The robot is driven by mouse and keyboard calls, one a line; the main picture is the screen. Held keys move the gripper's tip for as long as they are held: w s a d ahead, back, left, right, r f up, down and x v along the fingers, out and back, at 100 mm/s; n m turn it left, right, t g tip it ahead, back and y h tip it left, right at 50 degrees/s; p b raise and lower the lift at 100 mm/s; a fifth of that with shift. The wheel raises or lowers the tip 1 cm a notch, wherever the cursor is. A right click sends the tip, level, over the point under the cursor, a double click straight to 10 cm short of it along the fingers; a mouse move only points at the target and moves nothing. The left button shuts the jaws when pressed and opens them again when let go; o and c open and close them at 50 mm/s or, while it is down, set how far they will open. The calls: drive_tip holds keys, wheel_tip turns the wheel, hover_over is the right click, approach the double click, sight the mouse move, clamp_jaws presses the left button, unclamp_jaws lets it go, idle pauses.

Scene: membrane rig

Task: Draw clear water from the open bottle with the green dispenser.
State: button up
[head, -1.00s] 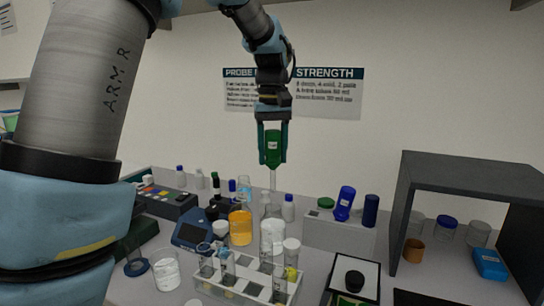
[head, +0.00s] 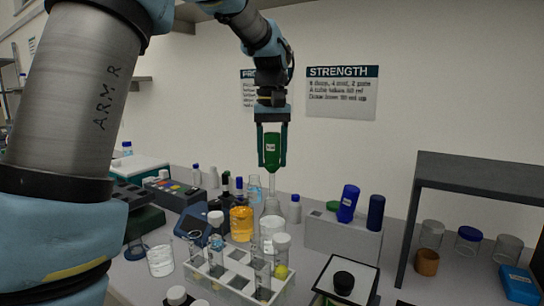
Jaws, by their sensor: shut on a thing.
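My gripper (head: 271,164) is shut on the green dispenser (head: 271,148), which has a white label. It holds the dispenser upright above the crowded bench, with a clear narrow tip pointing down. The tip's lower end comes down among the glassware, just right of a clear bottle with a pale label (head: 255,190). I cannot tell whether the tip is in, behind or in front of any vessel. I cannot tell for sure which vessel is the open bottle of clear water.
A white tube rack (head: 237,283) stands in front, with an orange-filled beaker (head: 241,224) behind it. Blue-capped and dark bottles crowd nearby. A grey block with a blue bottle (head: 348,203) stands to the right, before a dark shelf (head: 480,178). A black-knobbed device (head: 343,284) is in front.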

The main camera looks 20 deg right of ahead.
sight(272, 196)
drive_tip(key=shift+f+b, duration=1.65)
drive_tip(key=shift+f, duration=1.95)
drive_tip(key=o, duration=0.5)
clamp_jaws()
drive_tip(key=shift+f, duration=0.3)
drive_tip(key=shift+s+f+b, duration=0.1)
drive_tip(key=shift+f+b, duration=1.05)
drive_tip(key=shift+f, duration=1)
